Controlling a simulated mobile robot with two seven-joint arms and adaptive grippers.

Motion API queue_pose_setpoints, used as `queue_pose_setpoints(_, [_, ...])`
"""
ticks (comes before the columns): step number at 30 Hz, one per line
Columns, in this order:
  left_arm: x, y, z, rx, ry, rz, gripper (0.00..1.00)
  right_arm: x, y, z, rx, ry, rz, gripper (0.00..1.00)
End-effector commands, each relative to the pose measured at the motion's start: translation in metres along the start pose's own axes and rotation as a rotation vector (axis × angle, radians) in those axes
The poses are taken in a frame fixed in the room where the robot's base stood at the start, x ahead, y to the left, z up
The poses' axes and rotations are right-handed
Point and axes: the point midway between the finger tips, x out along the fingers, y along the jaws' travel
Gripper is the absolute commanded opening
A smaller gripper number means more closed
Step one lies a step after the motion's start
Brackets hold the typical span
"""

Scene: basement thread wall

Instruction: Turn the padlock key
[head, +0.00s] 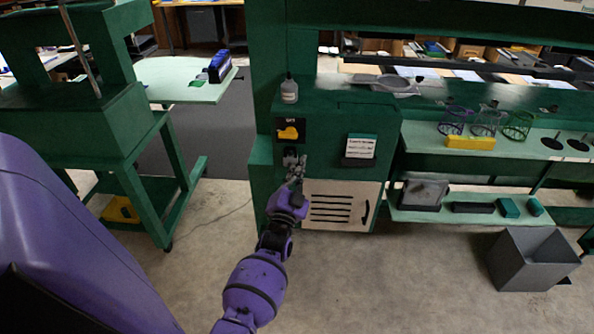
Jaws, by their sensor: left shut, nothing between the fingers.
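My left gripper (297,170) is shut and empty, at the front of the green cabinet (333,118). A small grey-and-dark fitting (290,152), which may be the padlock, is on the cabinet front just above the fingertips. The gripper partly covers it, and I cannot tell whether they touch. No key can be made out. My right gripper is not in view.
A vented panel (338,205) with a dark handle is below right of the gripper. A labelled box (360,148) is on the cabinet to the right. A grey bin (531,259) stands on the floor at right. A green stand (117,120) is at left; floor between is clear.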

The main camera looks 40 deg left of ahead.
Motion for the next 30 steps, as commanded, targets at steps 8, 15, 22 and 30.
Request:
queue_pose_setpoints(8, [0.000, 0.008, 0.003, 0.248, 0.001, 0.086, 0.00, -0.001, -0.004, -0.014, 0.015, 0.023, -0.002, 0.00])
queue_pose_setpoints(15, [-0.002, 0.015, 0.008, 0.462, 0.002, 0.161, 0.00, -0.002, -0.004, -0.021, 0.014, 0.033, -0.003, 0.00])
queue_pose_setpoints(22, [-0.004, 0.019, 0.013, 0.586, 0.001, 0.204, 0.00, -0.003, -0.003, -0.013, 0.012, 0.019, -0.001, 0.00])
queue_pose_setpoints(30, [-0.005, 0.020, 0.015, 0.643, 0.001, 0.225, 0.00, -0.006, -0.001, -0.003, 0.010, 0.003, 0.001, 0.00])
